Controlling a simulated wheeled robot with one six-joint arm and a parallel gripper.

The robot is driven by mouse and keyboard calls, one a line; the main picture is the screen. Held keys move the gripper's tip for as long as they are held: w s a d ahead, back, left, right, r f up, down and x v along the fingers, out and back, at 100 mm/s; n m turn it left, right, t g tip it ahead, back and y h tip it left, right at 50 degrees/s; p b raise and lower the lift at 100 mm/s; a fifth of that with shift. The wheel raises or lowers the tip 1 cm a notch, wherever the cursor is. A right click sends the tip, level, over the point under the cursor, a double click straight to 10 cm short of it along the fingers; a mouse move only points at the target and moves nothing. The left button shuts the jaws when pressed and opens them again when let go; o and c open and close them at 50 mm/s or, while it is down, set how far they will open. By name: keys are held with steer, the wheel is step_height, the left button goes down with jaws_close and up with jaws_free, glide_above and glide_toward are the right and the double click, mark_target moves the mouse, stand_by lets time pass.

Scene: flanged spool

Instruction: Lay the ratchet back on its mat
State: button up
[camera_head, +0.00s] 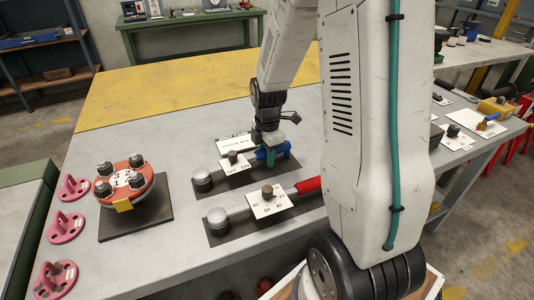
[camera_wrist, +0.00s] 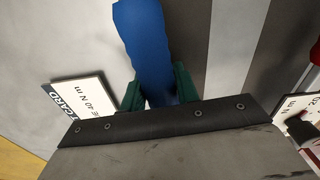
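The ratchet has a blue handle (camera_head: 284,150), a round dark-and-silver head (camera_head: 203,176) and a white OFF/ON plate with a knob. It lies along or just over its dark grey mat (camera_head: 262,182) in the head view; I cannot tell whether it touches the mat. My gripper (camera_head: 270,154) points down at the blue handle. In the wrist view, the green fingers of my gripper (camera_wrist: 159,92) sit against both sides of the blue handle (camera_wrist: 150,45), closed on it. The gripper's body hides the near part of the handle.
A red-handled wrench (camera_head: 307,185) with a scale plate lies on a mat in front. A red numbered flange (camera_head: 125,180) with several bolts stands at left, beside pink brackets (camera_head: 67,221). A white card (camera_head: 233,142) lies behind. The yellow table strip (camera_head: 180,95) is clear.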

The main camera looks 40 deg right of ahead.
steer(key=o, duration=0.4)
steer(key=shift+c, duration=0.2)
step_height(320, 180, up, 8)
steer(key=shift+f, duration=0.1)
steer(key=shift+s+m, duration=0.15)
steer(key=shift+m, duration=0.45)
steer(key=s+a+r+m, duration=0.6)
steer(key=s+a+m, duration=0.1)
steer(key=s, duration=0.3)
steer(key=s+a+r+m+t, duration=0.1)
steer(key=s+a+r+m, duration=0.6)
steer(key=s, duration=0.3)
steer(key=shift+s+a+r+m, duration=0.2)
steer(key=shift+s+a+m, duration=0.1)
steer(key=shift+s+a, duration=0.15)
